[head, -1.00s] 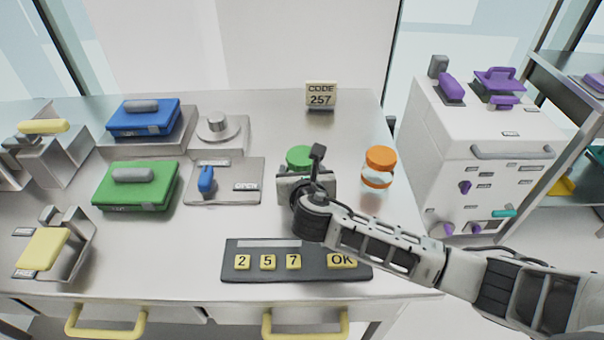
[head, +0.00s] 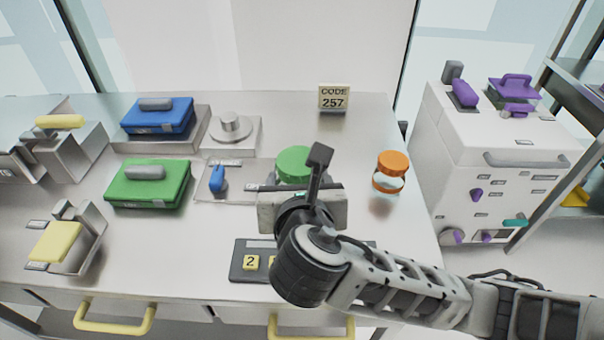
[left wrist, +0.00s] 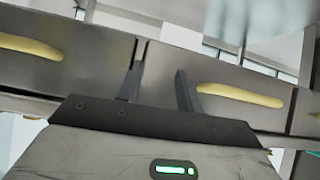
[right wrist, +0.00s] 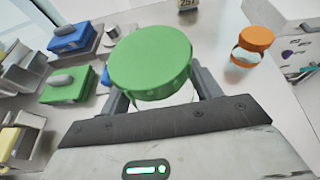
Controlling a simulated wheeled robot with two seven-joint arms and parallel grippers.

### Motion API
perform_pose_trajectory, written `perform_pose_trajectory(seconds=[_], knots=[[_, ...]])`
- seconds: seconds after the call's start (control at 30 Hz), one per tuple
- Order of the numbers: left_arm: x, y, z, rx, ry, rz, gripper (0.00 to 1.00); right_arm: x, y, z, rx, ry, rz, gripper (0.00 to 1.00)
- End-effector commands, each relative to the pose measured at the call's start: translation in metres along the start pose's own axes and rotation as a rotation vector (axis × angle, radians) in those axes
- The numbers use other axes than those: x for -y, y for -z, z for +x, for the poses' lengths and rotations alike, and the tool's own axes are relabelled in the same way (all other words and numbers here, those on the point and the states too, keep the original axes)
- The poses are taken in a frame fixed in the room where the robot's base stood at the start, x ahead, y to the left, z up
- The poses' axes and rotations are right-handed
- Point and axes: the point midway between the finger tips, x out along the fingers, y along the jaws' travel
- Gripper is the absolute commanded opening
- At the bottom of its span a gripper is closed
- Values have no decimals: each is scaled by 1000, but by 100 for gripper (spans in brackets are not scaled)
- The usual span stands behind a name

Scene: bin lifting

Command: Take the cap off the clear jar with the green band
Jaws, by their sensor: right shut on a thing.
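A clear jar with a green cap (right wrist: 150,62) is held by my right gripper (right wrist: 162,95), which is shut on it below the cap. Little of the clear body shows, and its band is hidden. The cap sits on top. In the head view the green cap (head: 295,162) shows behind my right gripper, and the jar appears raised above the table. My left gripper (left wrist: 158,85) is open and empty, facing the drawer fronts. It is outside the head view.
A clear jar with an orange cap (head: 393,163) stands to the right. The keypad (head: 250,245) is partly hidden by my right arm. A green case (head: 147,184), a blue case (head: 157,117) and a code sign (head: 333,98) are on the table. A white cabinet (head: 500,150) stands right.

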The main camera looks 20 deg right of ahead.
Motion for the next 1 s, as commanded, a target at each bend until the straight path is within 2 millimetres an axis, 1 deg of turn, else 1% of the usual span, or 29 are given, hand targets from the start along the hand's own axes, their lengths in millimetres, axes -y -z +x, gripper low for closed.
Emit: perform_pose_trajectory(seconds=[0.2,0.23,0.33,0.37,0.57,0.67,0.77,0.9,1.0], knots=[[1,0,0,0,1,0,36,0,0,0,1,-1,1,35],[1,0,0,0,2,0,36,0,0,0,1,-1,1,55],[1,0,0,0,2,0,36,0,0,0,1,-1,1,27],[1,0,0,0,2,0,36,0,0,0,1,-1,1,23],[1,0,0,0,2,0,36,0,0,0,1,-1,1,23],[1,0,0,1,2,0,36,4,2,2,-1,-4,-2,22],[1,0,0,1,2,0,36,19,10,6,-4,-18,-12,22],[1,-1,0,2,2,1,36,51,21,10,-6,-62,-32,22],[1,-1,0,2,2,1,36,71,24,8,-4,-101,-47,22]])
